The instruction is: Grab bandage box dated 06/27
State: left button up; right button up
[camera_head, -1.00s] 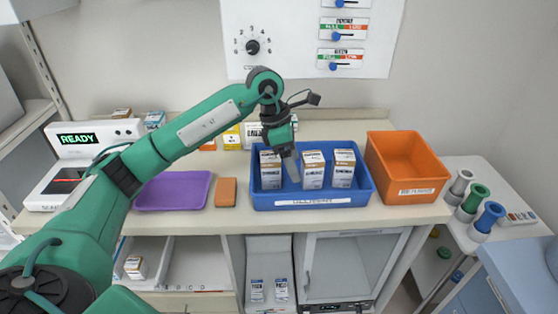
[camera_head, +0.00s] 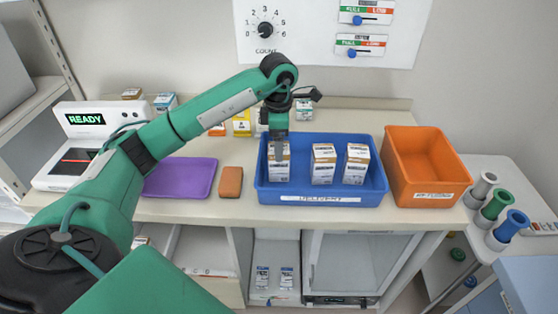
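A blue bin (camera_head: 265,188) on the counter holds three upright white boxes with tan tops: a left box (camera_head: 280,172), a middle box (camera_head: 323,164) and a right box (camera_head: 355,164). Their printed dates are too small to read. My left gripper (camera_head: 279,153) points down at the top of the left box, and its fingers overlap that box's upper part. I cannot tell whether the fingers are closed on it. The box still stands in the bin. My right gripper is not in view.
An orange bin (camera_head: 410,190) stands right of the blue bin. A purple tray (camera_head: 180,178) and a brown block (camera_head: 230,182) lie to the left, beside a device reading READY (camera_head: 84,118). Several small boxes stand behind my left arm.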

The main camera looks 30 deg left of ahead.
pick_arm(q)
jog(key=shift+f, duration=0.45)
notch_tip(320, 180, down, 4)
jog(key=shift+f+p, duration=0.1)
jog(key=shift+p, duration=0.75)
jog(key=shift+f, duration=0.2)
jog(key=shift+c, duration=0.5)
jog(key=c, duration=1)
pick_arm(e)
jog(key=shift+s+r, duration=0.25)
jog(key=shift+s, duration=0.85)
